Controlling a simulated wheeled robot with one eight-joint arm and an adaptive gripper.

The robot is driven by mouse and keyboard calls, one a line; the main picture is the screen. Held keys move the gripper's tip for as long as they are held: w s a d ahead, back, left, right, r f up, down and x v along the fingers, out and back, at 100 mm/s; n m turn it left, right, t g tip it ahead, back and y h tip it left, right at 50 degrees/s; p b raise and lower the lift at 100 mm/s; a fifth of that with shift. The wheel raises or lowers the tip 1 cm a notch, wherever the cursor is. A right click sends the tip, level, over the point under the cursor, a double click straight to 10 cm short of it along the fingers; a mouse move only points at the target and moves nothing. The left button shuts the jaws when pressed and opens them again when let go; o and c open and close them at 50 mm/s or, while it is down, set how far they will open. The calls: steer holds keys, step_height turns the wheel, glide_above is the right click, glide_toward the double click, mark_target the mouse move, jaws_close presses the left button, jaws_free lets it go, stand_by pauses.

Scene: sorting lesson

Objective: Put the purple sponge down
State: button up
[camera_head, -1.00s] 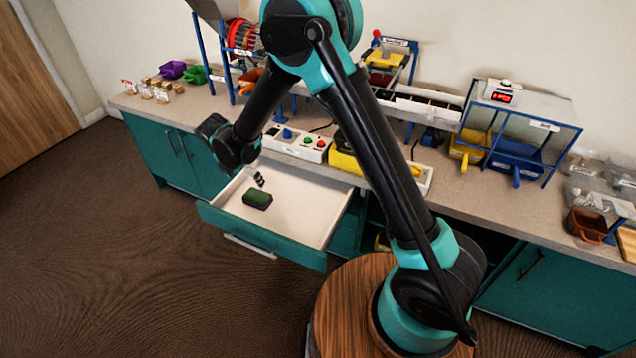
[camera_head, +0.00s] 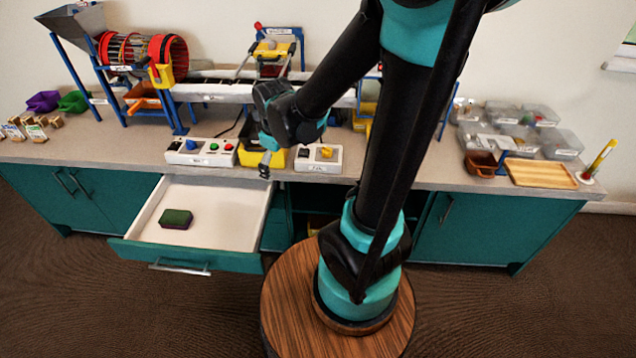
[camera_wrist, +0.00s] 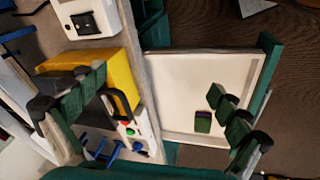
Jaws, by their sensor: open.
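The sponge (camera_head: 176,219) lies flat in the open drawer (camera_head: 240,215); its top is dark green and its lower layer purple. It also shows in the wrist view (camera_wrist: 203,121), on the pale drawer floor near one fingertip in the picture, with nothing gripping it. My gripper (camera_head: 266,165) is open and empty, up and to the right of the sponge, in front of the counter's control boxes. In the wrist view its two fingers (camera_wrist: 155,112) are spread wide apart.
A white button box (camera_head: 203,152), a yellow block (camera_head: 250,156) and another white box (camera_head: 318,158) line the counter edge by my gripper. Behind them stands a blue-framed sorting machine (camera_head: 215,92). The drawer floor around the sponge is clear.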

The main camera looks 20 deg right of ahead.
steer(key=s+d+f+m, duration=0.2)
steer(key=s+d+m, duration=0.7)
steer(key=s, duration=0.1)
steer(key=shift+m+t, duration=0.3)
steer(key=shift+t, duration=0.1)
steer(key=shift+a, duration=0.1)
stand_by(0.6)
